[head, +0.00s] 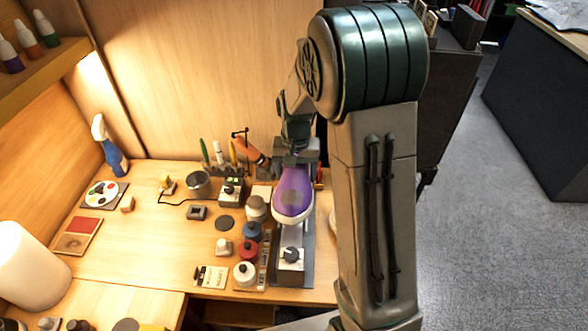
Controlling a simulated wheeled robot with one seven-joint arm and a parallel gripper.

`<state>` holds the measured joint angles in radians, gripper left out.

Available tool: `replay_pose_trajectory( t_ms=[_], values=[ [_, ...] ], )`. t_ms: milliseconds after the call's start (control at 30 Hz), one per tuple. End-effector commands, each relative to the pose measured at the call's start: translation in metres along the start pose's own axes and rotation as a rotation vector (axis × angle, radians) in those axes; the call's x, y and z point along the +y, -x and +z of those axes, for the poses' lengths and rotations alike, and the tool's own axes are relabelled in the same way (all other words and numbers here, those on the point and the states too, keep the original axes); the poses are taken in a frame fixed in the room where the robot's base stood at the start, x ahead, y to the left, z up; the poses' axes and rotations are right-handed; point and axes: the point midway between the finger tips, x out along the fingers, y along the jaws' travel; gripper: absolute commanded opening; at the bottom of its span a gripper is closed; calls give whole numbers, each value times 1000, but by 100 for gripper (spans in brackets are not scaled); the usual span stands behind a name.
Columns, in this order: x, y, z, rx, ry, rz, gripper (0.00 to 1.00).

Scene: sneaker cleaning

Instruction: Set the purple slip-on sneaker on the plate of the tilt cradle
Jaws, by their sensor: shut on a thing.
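The purple slip-on sneaker (292,193), with a white sole edge, is near the right end of the bench, its rounded end toward me. My gripper (296,160) is at the sneaker's far end and is shut on it; the fingertips are mostly hidden by my arm and the shoe. Below the sneaker is a grey device with a long base (305,270) and a black knob on a white box (291,256), which looks like the tilt cradle. Its plate is hidden, so I cannot tell whether the sneaker touches it.
Several jars, including a blue one (252,231) and a red one (248,250), stand just left of the device. The bench's left middle is mostly clear.

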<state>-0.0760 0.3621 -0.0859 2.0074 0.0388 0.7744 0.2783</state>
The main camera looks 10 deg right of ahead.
Motion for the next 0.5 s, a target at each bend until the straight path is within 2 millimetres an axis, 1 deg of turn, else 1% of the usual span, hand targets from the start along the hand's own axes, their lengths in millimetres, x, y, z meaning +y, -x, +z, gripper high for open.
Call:
replay_pose_trajectory(
  t_ms=[33,500],
  values=[
    [-1,-6,0,0,3,0,37],
    [0,-53,0,-1,0,0,37]
  ],
)
